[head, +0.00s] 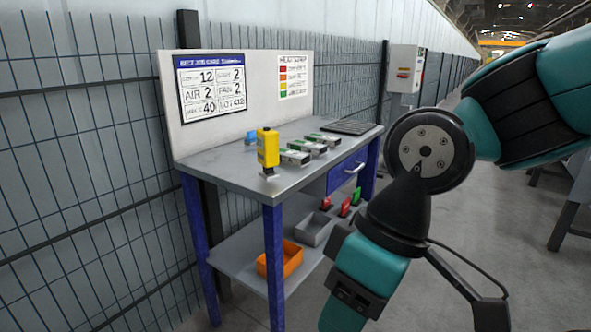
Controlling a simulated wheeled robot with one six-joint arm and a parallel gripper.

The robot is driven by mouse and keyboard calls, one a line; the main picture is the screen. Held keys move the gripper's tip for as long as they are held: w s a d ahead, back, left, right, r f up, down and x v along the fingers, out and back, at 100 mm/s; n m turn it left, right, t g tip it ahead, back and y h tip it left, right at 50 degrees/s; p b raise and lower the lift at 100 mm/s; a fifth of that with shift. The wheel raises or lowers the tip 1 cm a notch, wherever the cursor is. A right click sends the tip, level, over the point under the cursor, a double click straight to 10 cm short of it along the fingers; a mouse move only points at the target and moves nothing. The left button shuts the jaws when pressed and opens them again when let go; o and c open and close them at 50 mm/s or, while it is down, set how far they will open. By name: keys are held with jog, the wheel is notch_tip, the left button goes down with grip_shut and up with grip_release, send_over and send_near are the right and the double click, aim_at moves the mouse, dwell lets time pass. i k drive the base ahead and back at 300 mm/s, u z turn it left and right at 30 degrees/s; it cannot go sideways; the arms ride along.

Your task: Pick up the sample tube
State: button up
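I cannot make out a sample tube in the head view. Several small items stand on the grey workbench top (225,172), and none is clearly a tube. My arm fills the right side of the picture, to the right of the bench and nearer to me. I cannot see my gripper's fingers, so its state and whether it holds anything are hidden.
On the bench are a yellow handheld device (268,148), a small blue item (250,137), several green-and-white boxes (294,157) and a dark keyboard-like panel (350,127). The lower shelf (238,262) holds an orange bin (282,262) and a grey bin (314,230). Mesh fence stands behind.

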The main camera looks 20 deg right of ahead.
aim_at(293, 158)
jog(key=u, duration=0.05)
jog(key=k, duration=0.6)
jog(key=z, duration=1.05)
jog(key=i, duration=1.55)
jog(key=u, duration=0.7)
jog(key=i, duration=0.9)
jog(key=u, duration=0.85)
